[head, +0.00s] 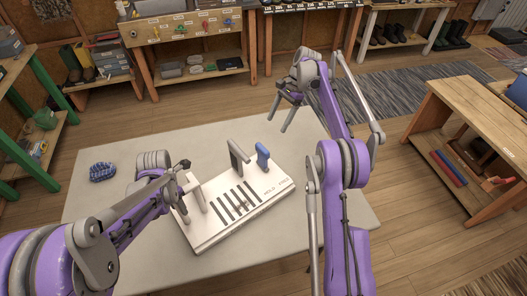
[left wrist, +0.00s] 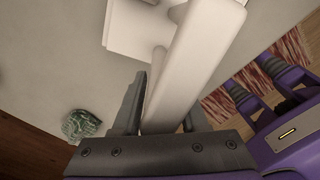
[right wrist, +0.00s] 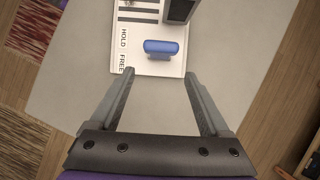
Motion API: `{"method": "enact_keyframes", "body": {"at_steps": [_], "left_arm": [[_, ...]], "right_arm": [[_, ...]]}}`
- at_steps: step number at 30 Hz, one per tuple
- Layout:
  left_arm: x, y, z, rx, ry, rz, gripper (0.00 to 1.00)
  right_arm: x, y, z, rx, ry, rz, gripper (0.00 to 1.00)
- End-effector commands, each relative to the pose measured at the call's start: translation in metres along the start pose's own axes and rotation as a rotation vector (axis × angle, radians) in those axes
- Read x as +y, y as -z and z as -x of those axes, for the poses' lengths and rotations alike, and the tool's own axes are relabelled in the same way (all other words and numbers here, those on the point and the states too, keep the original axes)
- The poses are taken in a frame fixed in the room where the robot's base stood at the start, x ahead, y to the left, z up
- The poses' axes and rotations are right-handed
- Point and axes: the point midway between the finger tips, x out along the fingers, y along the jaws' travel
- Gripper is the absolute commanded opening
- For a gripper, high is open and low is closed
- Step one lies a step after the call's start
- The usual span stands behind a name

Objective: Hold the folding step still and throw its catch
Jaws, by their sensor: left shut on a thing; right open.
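The folding step (head: 225,225) is a white board with dark slots and printed words, lying on the grey table. "HOLD" and "FREE" are legible beside the slots in the right wrist view (right wrist: 130,70). A grey upright plate (head: 238,158) and a blue catch handle (head: 262,156) stand at its far edge; the blue handle also shows in the right wrist view (right wrist: 161,47). My left gripper (head: 182,182) is shut on a white bar (left wrist: 190,65) at the step's left end. My right gripper (head: 281,112) is open and empty, above and beyond the blue handle, apart from it.
The grey table (head: 110,225) has free room around the step. A blue patterned bundle (head: 102,171) lies at its left; it looks green in the left wrist view (left wrist: 80,125). Wooden benches and shelves stand around, with a workbench (head: 470,130) at the right.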

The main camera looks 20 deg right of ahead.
Motion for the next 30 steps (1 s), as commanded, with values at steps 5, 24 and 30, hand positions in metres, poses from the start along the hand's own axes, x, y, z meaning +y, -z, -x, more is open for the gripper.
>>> {"method": "enact_keyframes", "body": {"at_steps": [5, 24, 30], "left_arm": [[0.000, 0.000, 0.000, 0.000, -0.001, 0.002, 0.00], [0.000, 0.000, 0.000, 0.000, 0.000, 0.002, 0.00], [0.000, 0.000, 0.000, 0.000, 0.000, 0.002, 0.00]], "right_arm": [[-0.001, 0.012, 0.013, 0.178, -0.001, 0.002, 0.46], [-0.002, 0.042, -0.073, 0.251, -0.001, 0.006, 0.00], [-0.001, 0.020, -0.090, 0.250, -0.002, 0.008, 0.00]]}}
